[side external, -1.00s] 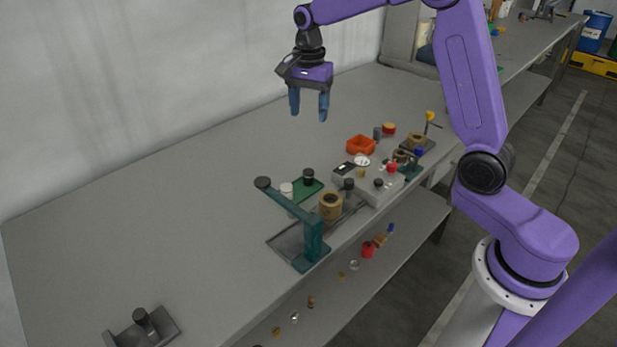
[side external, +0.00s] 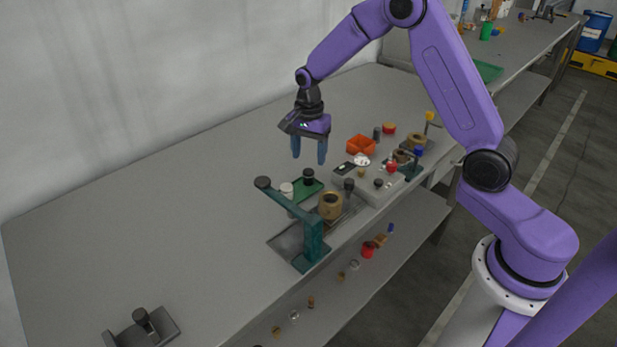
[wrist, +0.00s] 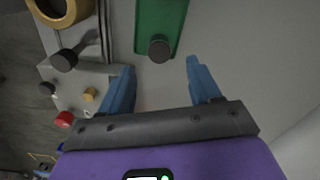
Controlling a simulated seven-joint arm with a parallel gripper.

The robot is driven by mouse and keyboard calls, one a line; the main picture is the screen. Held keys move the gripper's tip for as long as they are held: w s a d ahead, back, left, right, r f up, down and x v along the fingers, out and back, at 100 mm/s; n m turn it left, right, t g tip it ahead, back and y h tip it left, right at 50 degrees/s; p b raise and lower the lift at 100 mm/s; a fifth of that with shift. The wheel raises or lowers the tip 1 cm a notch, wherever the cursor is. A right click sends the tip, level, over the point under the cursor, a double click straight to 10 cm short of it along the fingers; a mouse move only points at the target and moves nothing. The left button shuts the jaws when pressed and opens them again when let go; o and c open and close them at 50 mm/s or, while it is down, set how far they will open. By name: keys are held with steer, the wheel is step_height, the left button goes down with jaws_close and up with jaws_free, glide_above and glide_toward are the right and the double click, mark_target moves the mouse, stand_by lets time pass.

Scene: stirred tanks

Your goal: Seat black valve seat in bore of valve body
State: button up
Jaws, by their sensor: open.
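A small black round part (side external: 308,176), which looks like the black valve seat, stands on the far end of a green tray (side external: 311,190). In the wrist view the black part (wrist: 160,49) lies just beyond and between my fingertips. The brass ring-shaped valve body (side external: 331,207), with an open bore on top, stands on a grey plate nearer the bench edge. It shows partly cut off at the top left of the wrist view (wrist: 62,12). My gripper (side external: 308,158) is open and empty, pointing down above the black part. Any gap in height is hard to judge.
A teal post with an arm and dark end (side external: 313,240) stands beside the valve body. A black knob (side external: 348,185) and a grey control box (side external: 378,184) are to the right, with an orange bin (side external: 361,146) behind.

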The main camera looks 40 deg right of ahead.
mark_target(308, 171)
steer(key=f, duration=0.5)
steer(key=shift+s+a, duration=0.1)
steer(key=shift+a, duration=0.1)
steer(key=shift+r, duration=0.1)
steer(key=shift+c, duration=0.3)
steer(key=c, duration=1.1)
